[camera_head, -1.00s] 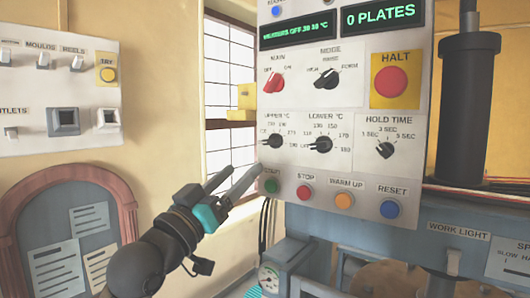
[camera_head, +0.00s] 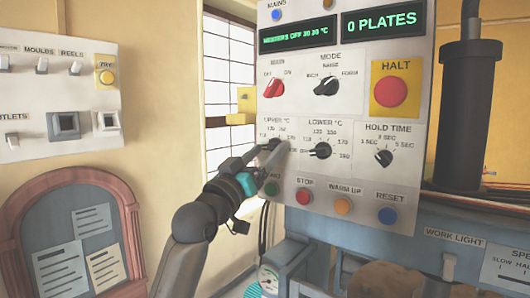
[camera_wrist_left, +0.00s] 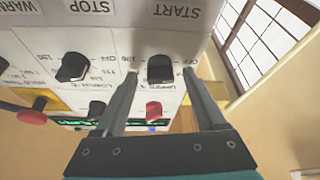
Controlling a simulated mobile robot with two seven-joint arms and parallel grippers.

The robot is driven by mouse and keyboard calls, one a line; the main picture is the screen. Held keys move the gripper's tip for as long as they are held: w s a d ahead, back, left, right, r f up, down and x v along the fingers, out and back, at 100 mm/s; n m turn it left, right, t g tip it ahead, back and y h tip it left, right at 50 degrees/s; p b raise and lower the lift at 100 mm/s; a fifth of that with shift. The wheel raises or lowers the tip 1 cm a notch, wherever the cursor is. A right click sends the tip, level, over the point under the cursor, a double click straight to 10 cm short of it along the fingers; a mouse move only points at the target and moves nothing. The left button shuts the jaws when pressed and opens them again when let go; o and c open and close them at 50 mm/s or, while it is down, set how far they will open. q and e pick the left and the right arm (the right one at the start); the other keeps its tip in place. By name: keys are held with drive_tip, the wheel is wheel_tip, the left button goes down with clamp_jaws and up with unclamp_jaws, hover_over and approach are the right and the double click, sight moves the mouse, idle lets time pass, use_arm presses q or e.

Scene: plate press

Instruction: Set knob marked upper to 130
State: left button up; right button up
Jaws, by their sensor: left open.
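The upper knob (camera_head: 274,144) is a small black knob on the white control panel, under the label "UPPER °C". It also shows in the left wrist view (camera_wrist_left: 160,68), upside down, between the fingertips. My left gripper (camera_head: 279,150) is open, with its fingers reaching to the panel around this knob; in the left wrist view the fingers (camera_wrist_left: 160,80) lie on either side of it with gaps. I cannot tell whether they touch it. The fingers hide part of its scale, and its pointer's exact setting is unclear. My right gripper is not in view.
The lower knob (camera_head: 320,150) is close to the right. The red main knob (camera_head: 274,88) is above. The green start button (camera_head: 271,188) is just below, partly covered by the gripper. The red stop button (camera_head: 304,196) and large red halt button (camera_head: 390,92) are on the same panel.

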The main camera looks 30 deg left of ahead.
use_arm(q)
drive_tip(key=shift+c, duration=0.4)
clamp_jaws()
